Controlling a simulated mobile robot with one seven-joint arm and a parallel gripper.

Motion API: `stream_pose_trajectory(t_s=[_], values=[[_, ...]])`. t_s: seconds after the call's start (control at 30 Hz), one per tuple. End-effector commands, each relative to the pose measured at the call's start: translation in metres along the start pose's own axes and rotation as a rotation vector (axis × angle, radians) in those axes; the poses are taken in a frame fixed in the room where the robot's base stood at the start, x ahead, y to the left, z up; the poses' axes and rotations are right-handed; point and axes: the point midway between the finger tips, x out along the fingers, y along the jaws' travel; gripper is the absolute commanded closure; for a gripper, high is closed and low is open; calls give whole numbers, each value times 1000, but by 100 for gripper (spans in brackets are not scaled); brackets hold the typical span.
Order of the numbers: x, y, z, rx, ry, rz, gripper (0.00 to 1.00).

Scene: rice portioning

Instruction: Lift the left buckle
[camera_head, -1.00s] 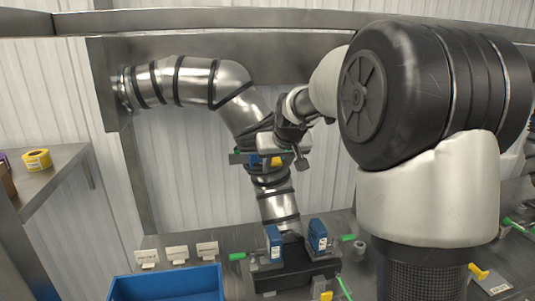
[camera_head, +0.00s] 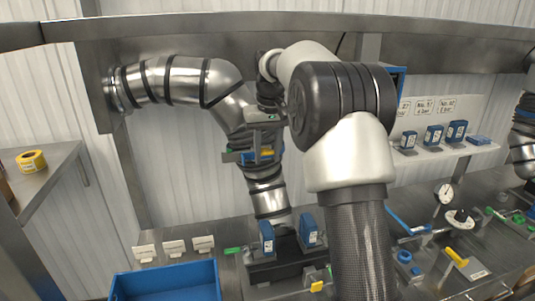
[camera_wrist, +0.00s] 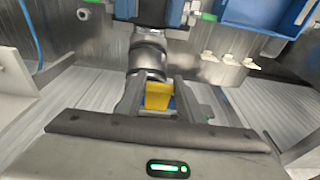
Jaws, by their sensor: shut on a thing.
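The left buckle is a yellow piece between my fingertips in the wrist view (camera_wrist: 158,94). In the head view it shows as a small yellow piece (camera_head: 267,153) on a clamp collar around the lower part of the steel pipe (camera_head: 268,202). My gripper (camera_wrist: 158,100) is shut on it, with one grey finger on each side. In the head view my gripper (camera_head: 259,138) comes in from above at the collar. Its fingers partly cover the collar, so how far the buckle is raised cannot be told.
Below the pipe stands a dark base with two blue boxes (camera_head: 267,238) (camera_head: 308,229). A blue bin (camera_head: 165,281) and white label cards (camera_head: 174,247) are at the front left. Valves and a gauge (camera_head: 446,192) crowd the bench at right. A side shelf (camera_head: 50,170) holds yellow tape.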

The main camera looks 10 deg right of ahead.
Motion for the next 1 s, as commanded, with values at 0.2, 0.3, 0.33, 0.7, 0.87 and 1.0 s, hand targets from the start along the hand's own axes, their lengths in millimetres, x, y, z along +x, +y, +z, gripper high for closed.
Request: stream_pose_trajectory(t_s=[0.2,0.3,0.33,0.7,0.87,1.0], values=[[2,0,1,0,-3,0,100],[2,0,1,0,-4,0,64],[2,0,1,0,-4,0,59],[0,0,0,0,-1,0,47],[-13,0,0,0,1,0,47],[-41,0,-1,0,4,0,47]])
